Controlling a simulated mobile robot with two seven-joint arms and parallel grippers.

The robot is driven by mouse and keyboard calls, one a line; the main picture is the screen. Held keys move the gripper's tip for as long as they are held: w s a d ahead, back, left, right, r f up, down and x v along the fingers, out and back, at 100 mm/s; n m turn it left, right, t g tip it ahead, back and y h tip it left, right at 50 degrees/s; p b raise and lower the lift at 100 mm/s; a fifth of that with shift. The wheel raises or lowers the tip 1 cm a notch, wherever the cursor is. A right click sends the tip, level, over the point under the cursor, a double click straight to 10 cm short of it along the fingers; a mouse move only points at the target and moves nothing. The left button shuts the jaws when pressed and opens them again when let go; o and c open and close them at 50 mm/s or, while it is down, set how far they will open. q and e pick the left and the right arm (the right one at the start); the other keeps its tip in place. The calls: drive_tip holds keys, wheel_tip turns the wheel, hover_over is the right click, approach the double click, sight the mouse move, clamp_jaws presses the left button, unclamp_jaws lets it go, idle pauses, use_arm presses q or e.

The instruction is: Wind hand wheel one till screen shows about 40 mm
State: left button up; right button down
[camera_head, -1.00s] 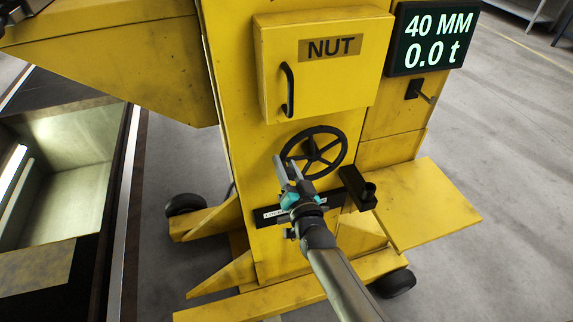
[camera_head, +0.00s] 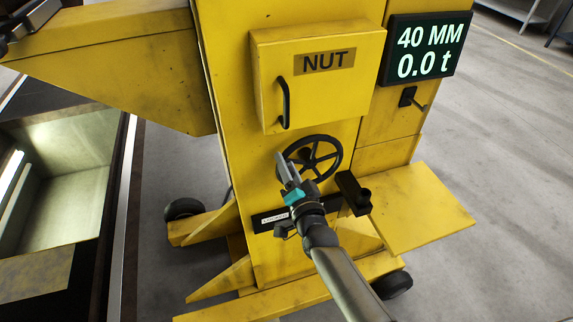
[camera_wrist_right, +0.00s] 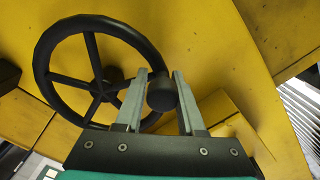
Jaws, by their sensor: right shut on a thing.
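The black hand wheel (camera_head: 328,148) is mounted on the front of the yellow jack, below the box labelled NUT. It also shows in the right wrist view (camera_wrist_right: 60,42), with its round black knob (camera_wrist_right: 162,95) between the two fingers of my right gripper (camera_wrist_right: 160,98). In the head view my right gripper (camera_head: 286,170) is at the left side of the wheel rim, shut on the knob. The screen (camera_head: 427,50) at the upper right reads 40 MM and 0.0 t. My left gripper is not in view.
The yellow NUT box (camera_head: 318,90) with a black handle juts out above the wheel. A small crank (camera_head: 412,98) sits under the screen. A black bracket (camera_head: 353,193) and yellow shelf (camera_head: 425,205) stand right of my gripper. An open pit (camera_head: 65,180) lies left.

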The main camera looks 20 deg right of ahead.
drive_tip(key=shift+a+f, duration=0.2)
drive_tip(key=shift+a, duration=0.1)
drive_tip(key=c, duration=0.6)
unclamp_jaws()
drive_tip(key=shift+r, duration=0.1)
drive_tip(key=shift+c, duration=0.2)
drive_tip(key=shift+o, duration=0.2)
drive_tip(key=shift+d, duration=0.1)
drive_tip(key=shift+s, duration=0.1)
drive_tip(key=s, duration=1.5)
drive_tip(key=shift+d, duration=0.25)
drive_tip(key=shift+r, duration=0.1)
